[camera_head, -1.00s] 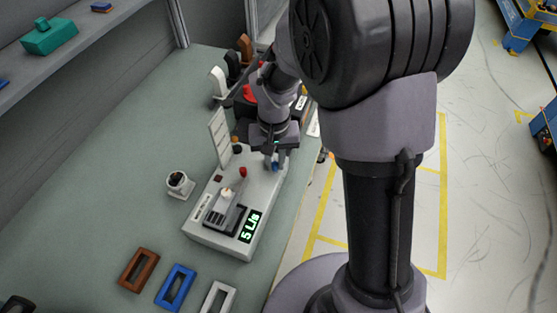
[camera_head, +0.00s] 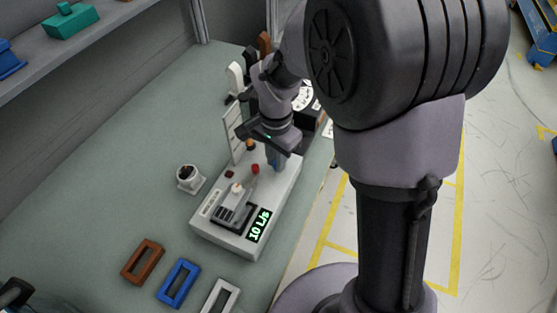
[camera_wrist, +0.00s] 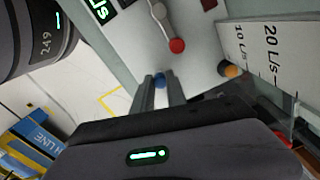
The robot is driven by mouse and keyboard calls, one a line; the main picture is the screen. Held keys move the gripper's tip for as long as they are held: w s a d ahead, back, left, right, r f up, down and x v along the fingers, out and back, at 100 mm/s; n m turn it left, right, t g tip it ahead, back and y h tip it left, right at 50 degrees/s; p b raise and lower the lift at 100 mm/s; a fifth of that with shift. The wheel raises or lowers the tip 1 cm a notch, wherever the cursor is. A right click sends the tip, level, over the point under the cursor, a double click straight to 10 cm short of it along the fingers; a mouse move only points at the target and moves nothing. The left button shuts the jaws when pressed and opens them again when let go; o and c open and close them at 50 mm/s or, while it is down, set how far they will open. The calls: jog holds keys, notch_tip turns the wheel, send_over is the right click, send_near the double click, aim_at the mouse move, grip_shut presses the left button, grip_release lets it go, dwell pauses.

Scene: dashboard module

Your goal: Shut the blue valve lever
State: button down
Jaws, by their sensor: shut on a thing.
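The blue valve lever shows as a blue knob (camera_wrist: 160,80) between my fingertips in the wrist view. In the head view only a bit of blue (camera_head: 274,165) shows below my gripper (camera_head: 276,158), which hides the rest. My gripper, also in the wrist view (camera_wrist: 160,88), points down and is shut on the blue knob. The grey module (camera_head: 236,238) stands on the bench, its green display (camera_head: 259,227) reading 10 L/s. A lever with a red knob (camera_wrist: 177,45) stands beside the blue one; the red knob also shows in the head view (camera_head: 255,169).
An orange-and-black knob (camera_wrist: 230,71) and an upright white scale card (camera_wrist: 268,50) are close to my fingers. A white cup-like part (camera_head: 188,178) stands left of the module. Brown (camera_head: 142,262), blue (camera_head: 178,283) and white (camera_head: 219,298) frames lie in front.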

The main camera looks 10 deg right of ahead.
jog(key=shift+w+m, duration=0.1)
jog(key=shift+m, duration=0.2)
jog(key=c, duration=1.3)
grip_release()
jog(key=shift+c, duration=0.2)
notch_tip(320, 180, up, 17)
jog(key=p, duration=0.6)
jog(key=shift+r, duration=0.2)
